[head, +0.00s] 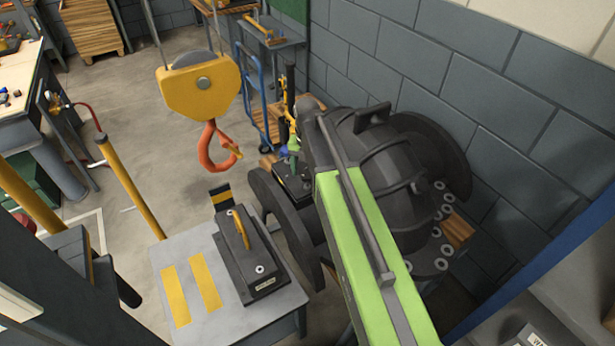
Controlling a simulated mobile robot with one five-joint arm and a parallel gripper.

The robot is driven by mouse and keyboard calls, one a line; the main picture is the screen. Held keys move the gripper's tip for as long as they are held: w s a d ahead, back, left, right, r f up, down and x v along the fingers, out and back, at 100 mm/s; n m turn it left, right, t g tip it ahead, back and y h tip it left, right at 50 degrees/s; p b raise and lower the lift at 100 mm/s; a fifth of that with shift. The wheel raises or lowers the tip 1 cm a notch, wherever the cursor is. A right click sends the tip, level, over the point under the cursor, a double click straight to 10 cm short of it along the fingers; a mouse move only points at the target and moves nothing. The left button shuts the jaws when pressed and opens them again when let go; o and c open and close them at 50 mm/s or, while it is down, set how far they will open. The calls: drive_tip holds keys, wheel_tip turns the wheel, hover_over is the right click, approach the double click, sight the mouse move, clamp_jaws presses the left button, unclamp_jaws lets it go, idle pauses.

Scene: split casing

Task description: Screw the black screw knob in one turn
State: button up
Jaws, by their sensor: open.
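My green arm (370,260) rises from the lower right and crosses in front of a big dark split casing (375,160). I cannot make out my gripper; the far end of the arm merges with dark shapes by the casing. The casing has ribs, round flanges and several bolts with pale washers. A small dark knob-like part (417,187) sits on its right side, but I cannot tell whether it is the black screw knob. The arm hides part of the casing's middle.
A yellow crane block (200,88) with an orange hook (215,150) hangs left of the casing. A grey table (175,250) bears a dark box (250,265) with a yellow handle. A block wall (480,90) stands close behind. Open floor lies left.

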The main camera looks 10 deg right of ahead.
drive_tip(key=shift+r, duration=0.1)
drive_tip(key=shift+c, duration=0.5)
drive_tip(key=c, duration=1.3)
